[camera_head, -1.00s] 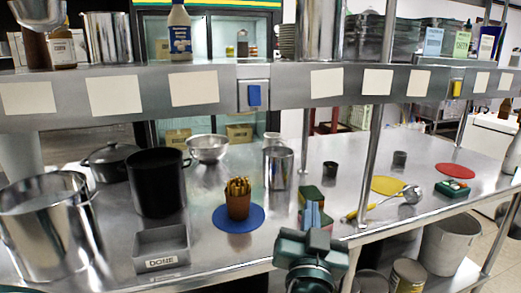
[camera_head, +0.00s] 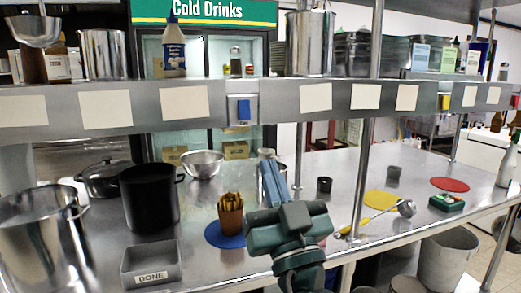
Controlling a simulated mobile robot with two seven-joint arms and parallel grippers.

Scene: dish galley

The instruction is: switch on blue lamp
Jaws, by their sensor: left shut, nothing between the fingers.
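A blue rocker switch (camera_head: 243,110) sits on a pale plate on the front face of the steel shelf, left of the middle. Whether it is pressed cannot be told, and no blue lamp can be made out. My left gripper (camera_head: 268,168) is in front of the counter, below and a little right of the switch. Its blue-grey fingers are together, point up and hold nothing. They are clear of the switch. My right gripper is not in view.
A yellow switch (camera_head: 444,102) is further right on the shelf face (camera_head: 285,98). A post (camera_head: 364,170) stands right of my gripper. Below are a terracotta cup of fries (camera_head: 231,214), a black pot (camera_head: 150,198) and a grey DONE bin (camera_head: 149,262).

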